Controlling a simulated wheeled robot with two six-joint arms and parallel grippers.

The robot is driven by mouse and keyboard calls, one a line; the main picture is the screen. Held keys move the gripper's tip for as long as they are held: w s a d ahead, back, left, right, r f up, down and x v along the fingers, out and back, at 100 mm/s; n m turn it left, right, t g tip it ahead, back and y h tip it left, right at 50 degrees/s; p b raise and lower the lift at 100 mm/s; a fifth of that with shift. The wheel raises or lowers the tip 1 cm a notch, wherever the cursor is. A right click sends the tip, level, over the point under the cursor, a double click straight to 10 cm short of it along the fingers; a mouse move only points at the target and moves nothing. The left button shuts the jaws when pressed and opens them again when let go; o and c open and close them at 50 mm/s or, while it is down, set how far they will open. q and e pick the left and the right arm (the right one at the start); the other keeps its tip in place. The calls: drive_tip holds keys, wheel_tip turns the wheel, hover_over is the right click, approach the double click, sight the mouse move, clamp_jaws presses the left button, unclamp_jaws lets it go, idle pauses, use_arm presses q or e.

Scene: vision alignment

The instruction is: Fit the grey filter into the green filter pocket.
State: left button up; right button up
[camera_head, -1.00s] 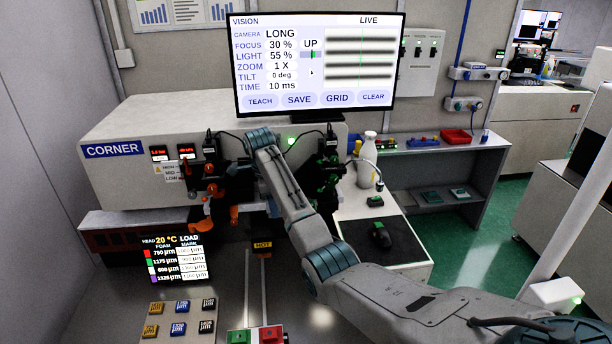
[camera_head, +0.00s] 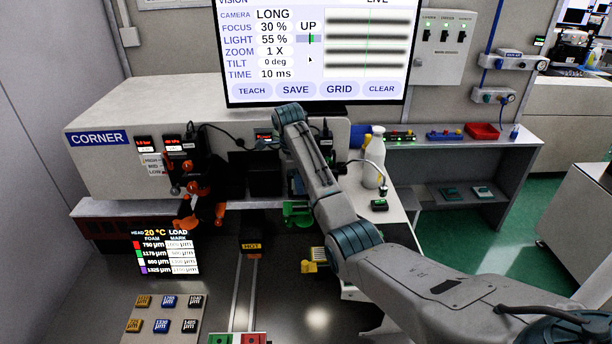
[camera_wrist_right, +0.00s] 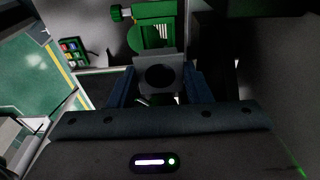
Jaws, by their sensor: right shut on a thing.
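In the right wrist view, my right gripper (camera_wrist_right: 160,88) is shut on the grey filter (camera_wrist_right: 142,62), a square grey plate with a dark round opening. Its blue fingers are on either side of the plate. The green filter pocket (camera_wrist_right: 154,12) is just beyond it, a green frame with a round part and a knob on its left. The filter overlaps the pocket's lower part in the picture; I cannot tell whether they touch. In the head view, green parts (camera_head: 298,214) show left of my right forearm, which hides the gripper and filter. My left gripper is out of view.
An orange and black fixture (camera_head: 205,195) stands left of my right arm, before the white CORNER housing (camera_head: 110,165). A white bottle (camera_head: 375,155) stands to the right of the arm. A button panel (camera_head: 165,318) is at the lower left.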

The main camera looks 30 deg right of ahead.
drive_tip(key=shift+s+a+f, duration=0.1)
drive_tip(key=shift+a+f, duration=0.15)
drive_tip(key=shift+f, duration=0.65)
wheel_tip(320, 180, down, 3)
drive_tip(key=shift+d+r, duration=0.15)
drive_tip(key=shift+r, duration=0.05)
drive_tip(key=shift+f, duration=0.65)
drive_tip(key=shift+f, duration=0.55)
idle(0.4)
drive_tip(key=o, duration=1)
drive_tip(key=shift+o, duration=0.2)
drive_tip(key=shift+r, duration=0.1)
